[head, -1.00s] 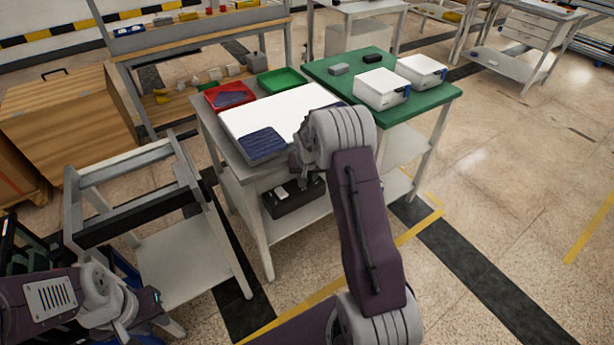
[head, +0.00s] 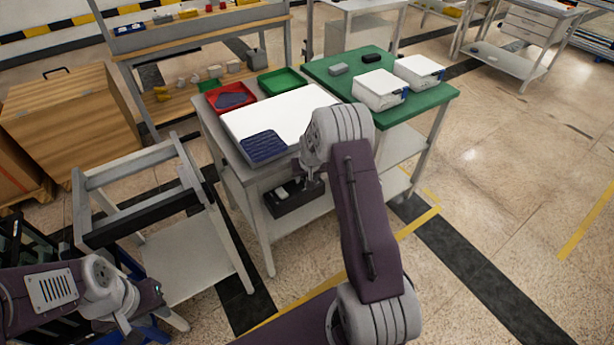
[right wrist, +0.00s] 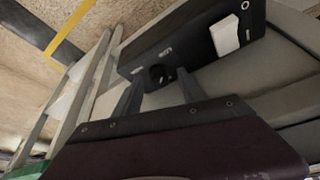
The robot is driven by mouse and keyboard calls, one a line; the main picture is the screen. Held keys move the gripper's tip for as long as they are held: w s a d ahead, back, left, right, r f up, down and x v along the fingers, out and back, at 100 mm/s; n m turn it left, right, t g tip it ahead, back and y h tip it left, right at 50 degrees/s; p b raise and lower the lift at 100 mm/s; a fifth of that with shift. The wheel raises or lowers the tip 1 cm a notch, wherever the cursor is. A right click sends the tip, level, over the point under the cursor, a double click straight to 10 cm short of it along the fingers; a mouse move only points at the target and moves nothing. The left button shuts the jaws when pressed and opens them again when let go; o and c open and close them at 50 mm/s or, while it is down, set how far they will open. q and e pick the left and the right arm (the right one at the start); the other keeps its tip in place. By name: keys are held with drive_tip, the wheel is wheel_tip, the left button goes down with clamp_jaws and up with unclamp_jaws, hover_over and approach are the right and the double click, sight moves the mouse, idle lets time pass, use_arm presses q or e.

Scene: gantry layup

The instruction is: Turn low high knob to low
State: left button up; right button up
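A black box (head: 284,203) with a white part on it sits on the shelf under the white-topped table. In the right wrist view the black box (right wrist: 190,45) fills the upper middle. A small dark round knob (right wrist: 157,73) is on its face, and a white block-like part (right wrist: 224,36) is to the right. My right gripper (right wrist: 158,79) is open, its two fingers pointing at the box on either side of the knob. I cannot tell whether they touch it. In the head view my right gripper (head: 314,184) is beside the box. My left gripper (head: 130,328) is low at the left, its fingers unclear.
A grey frame cart (head: 180,250) stands left. Floor at right is clear.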

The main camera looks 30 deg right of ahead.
drive_tip(key=p+v, duration=0.1)
drive_tip(key=v, duration=0.8)
idle(0.3)
drive_tip(key=s+a+r+n+y+p, duration=0.1)
drive_tip(key=s+a+r+p, duration=0.3)
drive_tip(key=r, duration=0.4)
drive_tip(key=s+a+r+n+p, duration=0.1)
drive_tip(key=a+r+p, duration=0.4)
drive_tip(key=a+r, duration=0.2)
drive_tip(key=s+a+f+g, duration=0.1)
drive_tip(key=s, duration=0.8)
drive_tip(key=s+a+f+n+g, duration=0.1)
drive_tip(key=s+a+f+g, duration=0.1)
drive_tip(key=s, duration=0.6)
drive_tip(key=shift+s+y+p, duration=0.3)
drive_tip(key=shift+s+p, duration=0.05)
drive_tip(key=shift+p, duration=0.05)
